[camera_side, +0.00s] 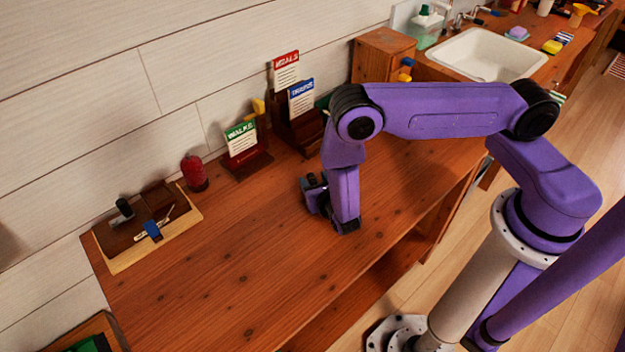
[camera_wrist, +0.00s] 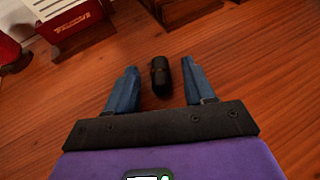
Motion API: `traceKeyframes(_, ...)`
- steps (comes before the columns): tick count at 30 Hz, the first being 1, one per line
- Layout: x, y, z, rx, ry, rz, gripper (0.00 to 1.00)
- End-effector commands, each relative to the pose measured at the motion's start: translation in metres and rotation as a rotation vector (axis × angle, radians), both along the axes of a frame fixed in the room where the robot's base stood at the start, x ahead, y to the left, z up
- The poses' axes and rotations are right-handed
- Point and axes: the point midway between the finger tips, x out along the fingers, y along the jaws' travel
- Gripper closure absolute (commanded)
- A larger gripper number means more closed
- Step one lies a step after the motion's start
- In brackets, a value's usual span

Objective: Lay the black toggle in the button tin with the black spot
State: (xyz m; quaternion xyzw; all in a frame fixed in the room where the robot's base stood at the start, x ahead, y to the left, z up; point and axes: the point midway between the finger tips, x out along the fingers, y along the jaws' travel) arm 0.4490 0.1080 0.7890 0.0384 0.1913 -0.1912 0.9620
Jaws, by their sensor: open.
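A small black capsule-shaped piece, which looks like the black toggle (camera_wrist: 160,76), lies on the wooden tabletop in the wrist view. My gripper (camera_wrist: 160,74) is open, with one blue finger on each side of the toggle and a visible gap on both sides. In the side view my gripper (camera_side: 335,212) is low over the middle of the table, and the arm hides the toggle. I cannot make out a button tin with a black spot in either view.
A brown board (camera_side: 110,262) with small items lies at the table's left end. A red cylinder (camera_side: 194,174), a green-topped card (camera_side: 241,138) and dark wooden card holders (camera_side: 300,130) stand along the wall. The table's front left (camera_side: 250,280) is clear. A white sink (camera_side: 487,55) is beyond.

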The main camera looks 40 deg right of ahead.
Motion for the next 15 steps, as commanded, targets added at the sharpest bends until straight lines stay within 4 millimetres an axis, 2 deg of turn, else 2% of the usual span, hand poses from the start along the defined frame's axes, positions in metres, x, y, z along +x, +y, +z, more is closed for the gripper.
traceKeyframes(8, 0.0029, -0.001, -0.0014, -0.001, 0.0, 0.001, 0.47)
traceKeyframes(13, 0.0028, -0.0009, -0.0013, -0.001, 0.0, 0.0, 0.99)
traceKeyframes(15, 0.0028, -0.0009, -0.0013, -0.001, 0.0, 0.0, 1.0)
